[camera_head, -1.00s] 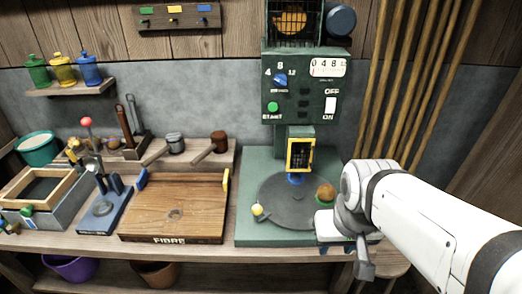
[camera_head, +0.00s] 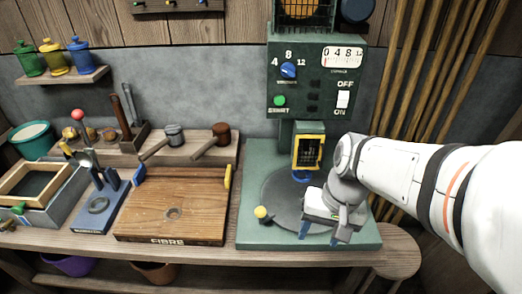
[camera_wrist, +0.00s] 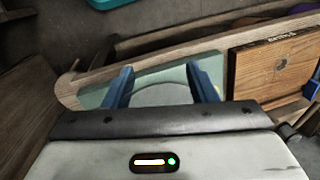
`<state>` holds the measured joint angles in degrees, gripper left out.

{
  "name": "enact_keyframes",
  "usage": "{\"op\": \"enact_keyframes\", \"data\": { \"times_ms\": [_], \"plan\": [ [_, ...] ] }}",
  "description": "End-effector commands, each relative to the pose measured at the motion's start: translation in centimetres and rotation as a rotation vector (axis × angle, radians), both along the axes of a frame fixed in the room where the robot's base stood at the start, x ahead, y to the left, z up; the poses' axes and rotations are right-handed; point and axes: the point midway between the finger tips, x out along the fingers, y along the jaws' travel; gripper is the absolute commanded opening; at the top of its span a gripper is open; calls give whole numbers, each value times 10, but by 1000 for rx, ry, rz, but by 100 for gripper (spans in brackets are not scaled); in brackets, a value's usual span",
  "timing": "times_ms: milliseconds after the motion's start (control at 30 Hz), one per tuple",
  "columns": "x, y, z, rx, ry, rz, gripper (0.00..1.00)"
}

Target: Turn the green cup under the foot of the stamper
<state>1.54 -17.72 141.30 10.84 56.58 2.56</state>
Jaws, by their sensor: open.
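The green stamper (camera_head: 312,80) stands at the back of its green base. Its blue foot (camera_head: 301,176) hangs under a yellow-framed guard (camera_head: 308,151), above the grey round turntable (camera_head: 283,197). A yellow knob (camera_head: 261,212) is at the turntable's front left edge. My gripper (camera_head: 320,236) is low over the turntable's right front part, its blue fingers apart. The green cup is hidden in the head view, where my gripper and wrist cover that side. In the wrist view, the open fingers (camera_wrist: 162,80) frame part of the grey turntable (camera_wrist: 162,95); no cup shows there.
A wooden board marked FIBRE (camera_head: 172,208) lies left of the stamper base. Beyond it are a blue stand (camera_head: 100,207) and a framed box (camera_head: 38,190). The base's front left corner is clear.

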Motion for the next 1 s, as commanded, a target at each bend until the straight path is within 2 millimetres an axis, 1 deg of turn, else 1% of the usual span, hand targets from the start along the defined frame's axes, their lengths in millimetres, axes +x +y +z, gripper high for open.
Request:
{"op": "enact_keyframes", "data": {
  "times_ms": [33, 100, 267, 367, 500, 633, 800, 900, 1000],
  "plan": [
    [3, 6, -14, 60, 87, -64, 52],
    [6, 18, -28, 153, 203, -158, 52],
    [22, 44, -52, 365, 451, -375, 52],
    [37, 57, -66, 500, 601, -515, 52],
    [67, 69, -86, 694, 795, -714, 52],
    [99, 71, -107, 878, 955, -898, 52],
    [138, 61, -138, 1090, 1105, -1104, 52],
    [153, 54, -152, 1179, 1157, -1189, 52],
    [162, 48, -161, 1236, 1183, -1239, 52]
  ]
}}
